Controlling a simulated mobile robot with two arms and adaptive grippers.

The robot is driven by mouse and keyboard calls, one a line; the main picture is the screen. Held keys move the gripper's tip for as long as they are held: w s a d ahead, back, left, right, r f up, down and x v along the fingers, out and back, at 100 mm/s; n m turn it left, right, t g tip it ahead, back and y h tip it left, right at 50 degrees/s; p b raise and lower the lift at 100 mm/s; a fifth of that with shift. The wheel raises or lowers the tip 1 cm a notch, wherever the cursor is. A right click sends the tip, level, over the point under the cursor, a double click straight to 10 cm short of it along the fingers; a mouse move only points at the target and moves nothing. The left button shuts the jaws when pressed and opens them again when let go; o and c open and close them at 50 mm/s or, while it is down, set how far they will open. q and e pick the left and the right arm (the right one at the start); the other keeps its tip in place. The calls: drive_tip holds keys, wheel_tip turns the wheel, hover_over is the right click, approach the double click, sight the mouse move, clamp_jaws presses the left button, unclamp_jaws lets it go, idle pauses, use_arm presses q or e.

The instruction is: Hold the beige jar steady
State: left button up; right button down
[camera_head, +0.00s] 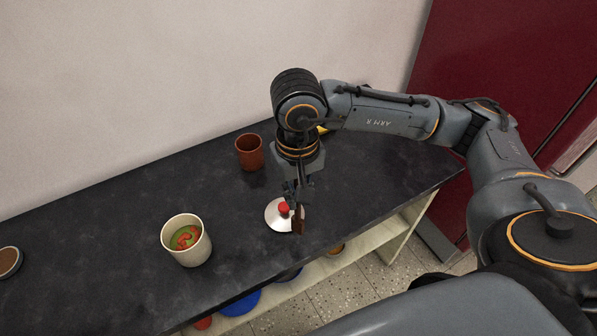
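The beige jar (201,257) stands upright and open on the dark countertop, left of the middle. Green and red contents show inside it. A round pale metal lid (273,221) with a red knob (284,208) lies on or just above the counter to the jar's right; I cannot tell which. My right gripper (297,212) points down at the lid, with its fingers beside the red knob. The view does not show clearly whether the fingers are open or closed on the knob. Nothing touches the jar. My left gripper is not in view.
A reddish-brown cup (250,153) stands behind the lid. Another brown-filled cup (9,262) is at the far left edge. A small yellow thing (322,130) is partly hidden behind my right arm. The dark countertop (110,235) is clear left of the jar. Blue items (241,303) sit on the shelf below.

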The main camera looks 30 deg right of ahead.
drive_tip(key=shift+s+f+n, duration=0.15)
drive_tip(key=shift+s+n, duration=0.5)
drive_tip(key=shift+n, duration=0.05)
drive_tip(key=shift+w+a, duration=0.1)
